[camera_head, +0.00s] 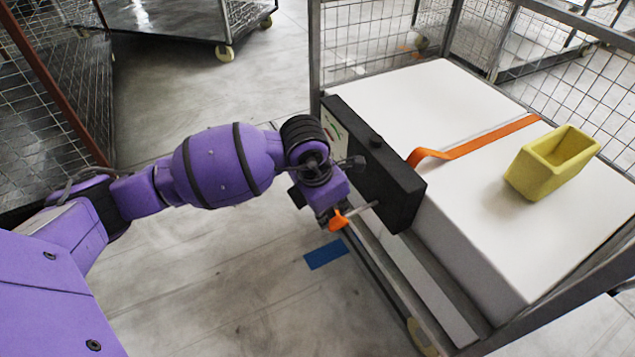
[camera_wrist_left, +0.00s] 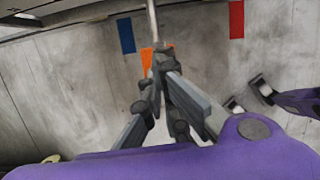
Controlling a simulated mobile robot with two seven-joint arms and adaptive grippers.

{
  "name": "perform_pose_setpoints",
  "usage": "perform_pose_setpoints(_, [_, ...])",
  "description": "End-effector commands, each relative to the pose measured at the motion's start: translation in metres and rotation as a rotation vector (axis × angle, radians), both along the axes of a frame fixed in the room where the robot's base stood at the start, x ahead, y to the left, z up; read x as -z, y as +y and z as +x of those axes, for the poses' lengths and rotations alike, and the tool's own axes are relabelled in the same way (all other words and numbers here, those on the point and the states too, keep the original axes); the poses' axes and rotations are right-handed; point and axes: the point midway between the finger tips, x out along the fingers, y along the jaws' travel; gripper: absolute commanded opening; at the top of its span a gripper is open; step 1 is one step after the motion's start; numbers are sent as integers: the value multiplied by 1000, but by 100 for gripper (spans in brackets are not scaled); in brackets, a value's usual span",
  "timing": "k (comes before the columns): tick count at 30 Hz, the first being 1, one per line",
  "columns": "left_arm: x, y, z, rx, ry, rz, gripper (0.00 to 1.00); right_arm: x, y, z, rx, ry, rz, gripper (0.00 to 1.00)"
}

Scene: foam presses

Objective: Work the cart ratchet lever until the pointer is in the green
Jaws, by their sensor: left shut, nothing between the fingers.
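The cart ratchet is a black box (camera_head: 385,178) on the cart's near side. Its lever (camera_head: 362,212) is a thin metal rod with an orange grip (camera_head: 338,221); both also show in the left wrist view, the rod (camera_wrist_left: 152,20) above the orange grip (camera_wrist_left: 147,60). My left gripper (camera_head: 327,212) is at the orange grip, its fingers (camera_wrist_left: 157,68) shut with nothing between them. Whether they touch the grip I cannot tell. The gauge (camera_head: 333,129) on the box's face shows red and green marks at a steep angle; its pointer cannot be read.
An orange strap (camera_head: 475,144) crosses the white foam block (camera_head: 410,95) in the wire-sided cart. A yellow open bin (camera_head: 553,162) stands on the foam. A blue floor mark (camera_head: 326,255) lies below the lever. Another cart (camera_head: 175,20) stands behind; the floor at front left is clear.

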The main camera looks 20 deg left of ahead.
Motion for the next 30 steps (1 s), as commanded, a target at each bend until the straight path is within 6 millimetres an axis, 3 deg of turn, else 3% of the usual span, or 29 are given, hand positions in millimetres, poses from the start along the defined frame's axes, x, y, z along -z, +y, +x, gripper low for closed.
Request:
perform_pose_setpoints(7, [4,-1,2,1,-3,-1,0,2,1,6,-3,-11,1,40])
perform_pose_setpoints(18, [43,-1,1,1,-1,0,0,29,1,-8,-2,25,0,40])
perform_pose_setpoints(30, [43,-1,1,1,-2,0,0,25,0,-7,-2,21,1,40])
